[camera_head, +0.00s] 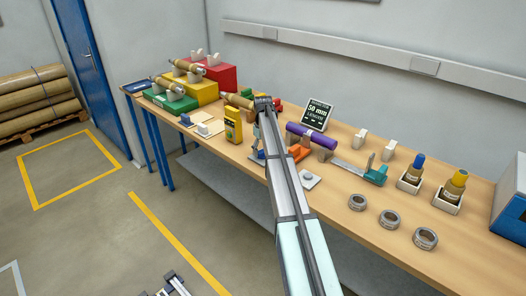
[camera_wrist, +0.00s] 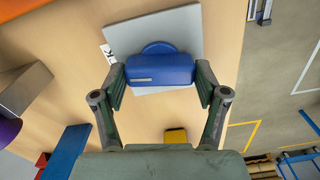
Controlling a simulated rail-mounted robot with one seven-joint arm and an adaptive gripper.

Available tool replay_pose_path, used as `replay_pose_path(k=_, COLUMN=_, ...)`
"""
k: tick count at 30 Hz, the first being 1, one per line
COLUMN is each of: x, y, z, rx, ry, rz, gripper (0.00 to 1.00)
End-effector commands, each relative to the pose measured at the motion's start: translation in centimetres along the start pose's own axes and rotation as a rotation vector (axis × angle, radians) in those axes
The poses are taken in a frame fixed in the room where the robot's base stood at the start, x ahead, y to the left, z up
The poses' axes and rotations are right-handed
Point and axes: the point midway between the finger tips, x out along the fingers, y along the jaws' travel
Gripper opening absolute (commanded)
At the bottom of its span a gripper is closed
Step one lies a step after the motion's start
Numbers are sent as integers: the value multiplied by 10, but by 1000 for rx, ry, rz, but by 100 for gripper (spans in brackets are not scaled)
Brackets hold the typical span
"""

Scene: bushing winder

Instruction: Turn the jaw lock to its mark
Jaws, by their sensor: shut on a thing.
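The jaw lock shows in the wrist view as a blue handle (camera_wrist: 160,71) with a rounded hub, on a grey plate (camera_wrist: 125,38). A short pale line runs along the handle's near face. My gripper (camera_wrist: 161,86) is shut on the handle, one dark finger at each end. A white label (camera_wrist: 106,53) at the plate's left edge shows a dark letter K; the rest is hard to read. I cannot make out the target mark. In the head view my arm covers most of this spot.
In the wrist view a yellow object (camera_wrist: 176,136) lies close below the handle, and a blue bar (camera_wrist: 65,152) and grey block (camera_wrist: 24,88) stand left. In the head view a purple roll (camera_head: 311,136), a display (camera_head: 317,114) and tape rolls (camera_head: 389,219) are to the right.

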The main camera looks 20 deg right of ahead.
Motion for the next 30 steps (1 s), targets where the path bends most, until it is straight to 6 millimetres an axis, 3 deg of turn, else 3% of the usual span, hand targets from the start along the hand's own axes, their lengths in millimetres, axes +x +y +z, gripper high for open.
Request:
replay_pose_path(k=10, x=3, y=-1, z=2, rx=-173, ry=-6, rz=-3, gripper=38)
replay_pose_path(k=28, x=3, y=-1, z=2, rx=-212, ry=-6, rz=-4, gripper=38)
replay_pose_path(k=29, x=3, y=-1, z=2, rx=-212, ry=-6, rz=-4, gripper=83)
replay_pose_path(k=30, x=2, y=-1, z=2, rx=-211, ry=-5, rz=-4, gripper=98)
